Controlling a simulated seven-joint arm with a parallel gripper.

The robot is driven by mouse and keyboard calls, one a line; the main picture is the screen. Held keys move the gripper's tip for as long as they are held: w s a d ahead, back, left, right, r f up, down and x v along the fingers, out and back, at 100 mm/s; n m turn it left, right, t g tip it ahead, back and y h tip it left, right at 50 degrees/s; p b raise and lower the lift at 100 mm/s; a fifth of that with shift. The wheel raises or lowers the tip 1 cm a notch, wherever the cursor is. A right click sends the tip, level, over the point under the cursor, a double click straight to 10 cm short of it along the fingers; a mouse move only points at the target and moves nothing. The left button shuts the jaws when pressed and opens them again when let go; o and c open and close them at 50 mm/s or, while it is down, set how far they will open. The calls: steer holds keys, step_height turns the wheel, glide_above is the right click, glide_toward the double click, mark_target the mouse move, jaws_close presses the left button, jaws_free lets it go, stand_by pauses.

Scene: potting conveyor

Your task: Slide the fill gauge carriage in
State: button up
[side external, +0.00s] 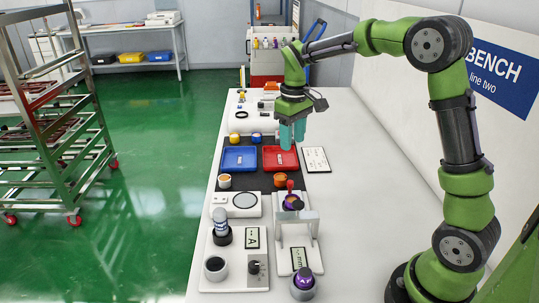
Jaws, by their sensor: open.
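The fill gauge (312,262) stands near the front right of the bench, a white unit with a small "mm" display and an upright frame.
A blue tray (229,168) lies left of the red one on a dark mat. A white unit with an "A" display (252,238) and a bottle (221,224) stand left of the gauge. A purple-topped pot (303,283) is in front.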

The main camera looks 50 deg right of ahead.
mark_target(290, 182)
step_height(290, 182, down, 14)
steer(key=shift+r, duration=0.2)
steer(key=shift+c, duration=0.2)
jaws_close()
